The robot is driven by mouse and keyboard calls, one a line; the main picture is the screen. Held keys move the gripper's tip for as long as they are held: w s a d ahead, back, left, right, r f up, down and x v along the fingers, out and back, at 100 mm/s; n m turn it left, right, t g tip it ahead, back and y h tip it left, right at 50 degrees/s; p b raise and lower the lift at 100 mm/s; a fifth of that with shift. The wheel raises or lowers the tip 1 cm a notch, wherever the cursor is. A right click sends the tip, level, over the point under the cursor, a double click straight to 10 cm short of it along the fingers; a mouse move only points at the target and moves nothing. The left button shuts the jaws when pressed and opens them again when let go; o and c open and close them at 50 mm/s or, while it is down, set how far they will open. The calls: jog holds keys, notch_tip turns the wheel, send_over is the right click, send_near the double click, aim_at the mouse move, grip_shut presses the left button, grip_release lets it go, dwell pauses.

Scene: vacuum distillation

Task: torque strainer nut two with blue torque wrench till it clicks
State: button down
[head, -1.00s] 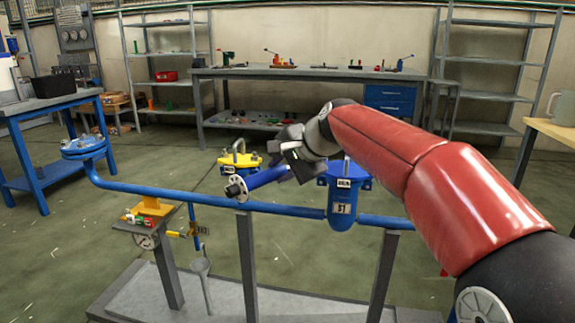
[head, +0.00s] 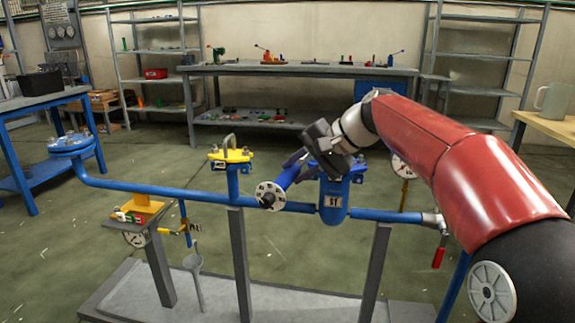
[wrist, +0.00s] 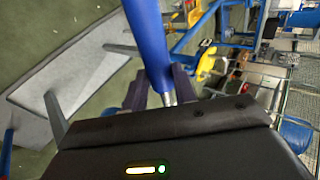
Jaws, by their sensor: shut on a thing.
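In the wrist view the blue handle (wrist: 147,40) runs up from between the dark fingers (wrist: 158,90). The wrench is just left of the blue strainer (head: 333,200), which carries a tag reading S1. The strainer's top flange and its nuts are partly hidden behind my gripper and arm. I cannot tell which nut is number two, nor whether the wrench touches any nut.
A blue pipe (head: 170,190) runs across on grey posts above a plinth (head: 270,300). A yellow-topped fitting (head: 231,155) stands left of the wrench. A red-handled valve (head: 438,257) hangs at the right. A workbench (head: 300,71) is at the back.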

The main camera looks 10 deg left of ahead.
jog(key=w+d+n+g+p, duration=0.3)
jog(key=d+n+g+p, duration=0.3)
jog(key=d, duration=0.6)
jog(key=n, duration=0.2)
jog(key=shift+n+g, duration=0.3)
jog(key=shift+g, duration=0.1)
jog(key=shift+s+a+m+t+b, duration=0.4)
jog(key=shift+a+m+b, duration=0.25)
jog(key=shift+b, duration=0.3)
jog(key=shift+s+a+m+t+b, duration=0.45)
jog(key=shift+a+b, duration=0.3)
jog(key=shift+b, duration=0.2)
